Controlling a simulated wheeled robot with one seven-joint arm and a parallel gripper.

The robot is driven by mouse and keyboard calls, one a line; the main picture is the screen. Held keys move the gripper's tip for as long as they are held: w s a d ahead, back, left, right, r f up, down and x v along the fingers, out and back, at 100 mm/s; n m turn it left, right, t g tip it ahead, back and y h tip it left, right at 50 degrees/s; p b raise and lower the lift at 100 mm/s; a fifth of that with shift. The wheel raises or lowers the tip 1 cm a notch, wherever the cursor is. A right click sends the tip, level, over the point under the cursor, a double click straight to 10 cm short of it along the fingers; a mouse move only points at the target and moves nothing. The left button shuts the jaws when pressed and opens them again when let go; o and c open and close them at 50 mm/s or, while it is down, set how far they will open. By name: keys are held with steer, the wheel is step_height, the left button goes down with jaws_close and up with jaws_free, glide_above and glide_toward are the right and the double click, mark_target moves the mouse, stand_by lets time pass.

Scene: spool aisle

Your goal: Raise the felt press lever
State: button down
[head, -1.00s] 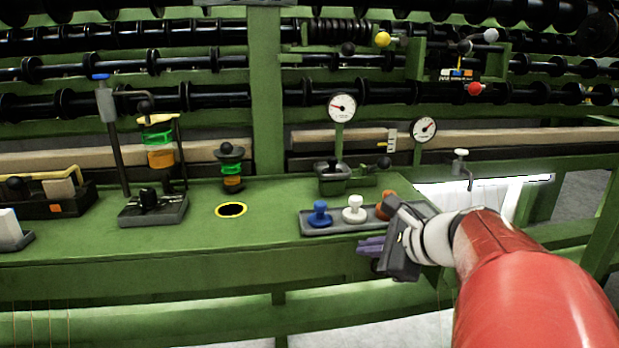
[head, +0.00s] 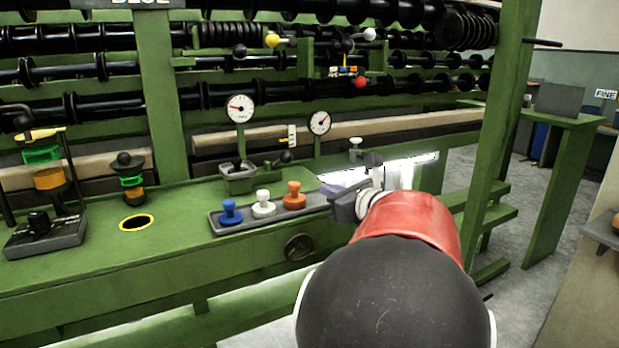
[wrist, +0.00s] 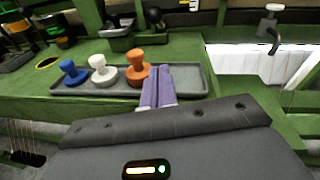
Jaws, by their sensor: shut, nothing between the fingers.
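No part is labelled as the felt press lever, so I cannot tell for certain which it is. A short lever with a black ball knob (head: 286,157) sticks out to the right beside a small dark box (head: 238,179) under a dial. The same knob (wrist: 155,15) shows at the top of the wrist view. My gripper (head: 328,191) is shut and empty, its purple fingers over the right end of the stamp tray (head: 225,229). In the wrist view the fingers (wrist: 157,85) are together, right of the orange stamp, apart from the knob.
Blue (head: 229,211), white (head: 263,204) and orange (head: 294,196) knobbed stamps stand in the tray. Two dials (head: 240,109) rise behind. A stand with coloured rings (head: 47,180) is at left. A green post (head: 497,140) stands right.

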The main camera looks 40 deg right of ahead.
glide_toward(281, 163)
steer(key=f, duration=0.2)
steer(key=shift+s+d+f+p, duration=0.1)
steer(key=shift+d+f+p, duration=0.2)
steer(key=shift+w+r+p, duration=0.4)
steer(key=shift+w+r, duration=0.7)
steer(key=shift+w, duration=0.2)
steer(key=shift+r, duration=0.15)
